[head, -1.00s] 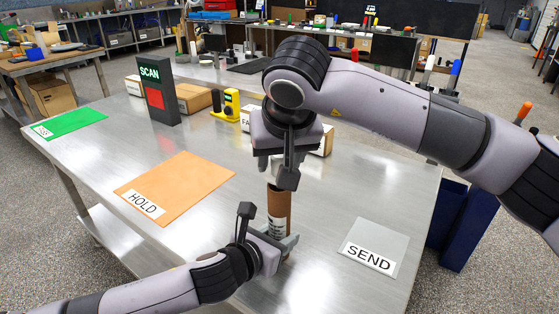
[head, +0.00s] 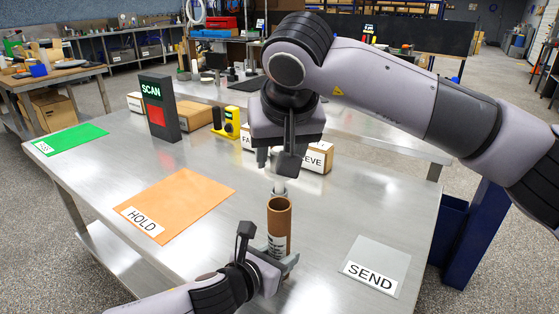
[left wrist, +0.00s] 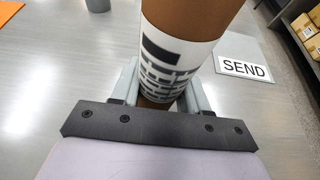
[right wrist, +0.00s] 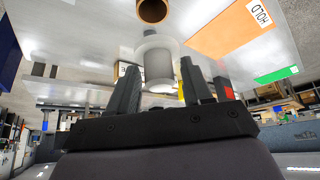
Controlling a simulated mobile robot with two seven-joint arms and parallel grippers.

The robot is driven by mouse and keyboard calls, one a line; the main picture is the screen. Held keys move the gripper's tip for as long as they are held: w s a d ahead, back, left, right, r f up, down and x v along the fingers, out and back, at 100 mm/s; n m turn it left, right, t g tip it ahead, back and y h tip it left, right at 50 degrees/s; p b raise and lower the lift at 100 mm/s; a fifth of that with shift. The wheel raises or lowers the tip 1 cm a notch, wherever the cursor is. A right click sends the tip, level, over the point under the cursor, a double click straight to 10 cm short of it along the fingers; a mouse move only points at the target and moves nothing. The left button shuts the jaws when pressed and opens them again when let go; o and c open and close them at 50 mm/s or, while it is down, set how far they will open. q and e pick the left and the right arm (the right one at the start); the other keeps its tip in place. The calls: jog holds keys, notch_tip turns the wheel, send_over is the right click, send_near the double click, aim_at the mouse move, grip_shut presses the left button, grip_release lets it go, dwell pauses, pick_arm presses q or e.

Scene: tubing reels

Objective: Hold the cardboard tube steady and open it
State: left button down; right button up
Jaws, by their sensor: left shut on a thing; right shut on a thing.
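The brown cardboard tube (head: 279,228) stands upright on the metal table, its top end open and hollow. My left gripper (head: 278,262) is shut around its lower part. In the left wrist view the tube (left wrist: 193,16) with its white printed label sits between the fingers (left wrist: 163,88). My right gripper (head: 279,170) is above the tube, shut on a white cap (right wrist: 158,62). In the head view the cap (head: 280,186) shows small, just above the tube's mouth. In the right wrist view the tube's open end (right wrist: 153,11) is apart from the cap.
The orange HOLD mat (head: 182,200) lies left and the grey SEND mat (head: 377,264) right. The SCAN post (head: 160,108), a yellow device (head: 232,121) and labelled boxes (head: 313,158) stand behind. A green mat (head: 70,139) is at far left. The table between the mats is largely clear.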

pick_arm(q)
jog(key=shift+c, duration=2.4)
grip_release()
